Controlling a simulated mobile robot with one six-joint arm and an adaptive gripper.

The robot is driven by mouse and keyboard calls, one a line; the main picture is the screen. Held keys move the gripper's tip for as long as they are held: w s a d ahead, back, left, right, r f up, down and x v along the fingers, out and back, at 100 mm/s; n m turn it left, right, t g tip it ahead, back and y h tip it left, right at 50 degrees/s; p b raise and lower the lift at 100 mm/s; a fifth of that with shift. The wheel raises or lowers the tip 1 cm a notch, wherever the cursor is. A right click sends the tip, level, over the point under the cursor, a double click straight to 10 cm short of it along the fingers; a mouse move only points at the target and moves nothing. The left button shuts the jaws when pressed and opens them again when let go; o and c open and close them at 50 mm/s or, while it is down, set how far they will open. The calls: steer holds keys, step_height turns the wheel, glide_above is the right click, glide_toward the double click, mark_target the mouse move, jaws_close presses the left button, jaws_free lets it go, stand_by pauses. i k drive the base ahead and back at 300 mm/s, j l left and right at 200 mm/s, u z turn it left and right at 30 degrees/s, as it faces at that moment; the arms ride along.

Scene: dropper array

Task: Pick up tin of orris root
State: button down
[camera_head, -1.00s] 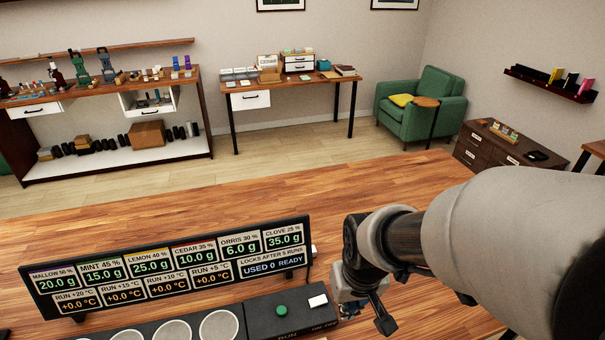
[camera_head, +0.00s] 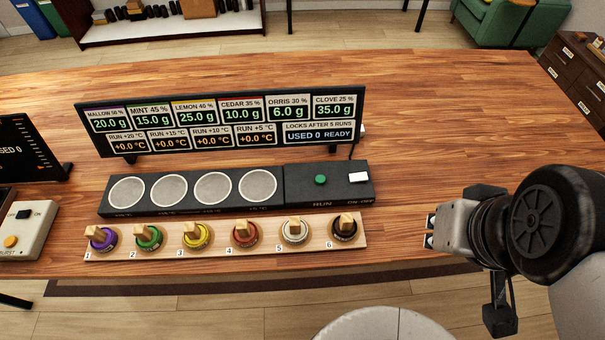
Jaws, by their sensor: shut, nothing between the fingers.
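A pale wooden strip (camera_head: 265,247) near the table's front edge holds a row of round, wooden-topped pieces with coloured rings, numbered 1 to 6. The fifth, a white-ringed piece (camera_head: 294,232), stands upright between the red-ringed piece (camera_head: 246,235) and the black-ringed piece (camera_head: 343,231). The display (camera_head: 230,122) lists Orris 30 %, 6.0 g as its fifth upper entry. I cannot read a label for orris root on any piece. My gripper (camera_head: 431,232) is right of the strip, shut and empty, apart from every piece.
Behind the strip is a black unit with several round plates (camera_head: 258,188), a green button (camera_head: 320,180) and a white switch (camera_head: 359,178). A beige switch box (camera_head: 22,230) is at the left. The wooden table (camera_head: 450,120) is clear behind my gripper.

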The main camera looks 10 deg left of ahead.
mark_target(295, 229)
steer(key=u, duration=1.15)
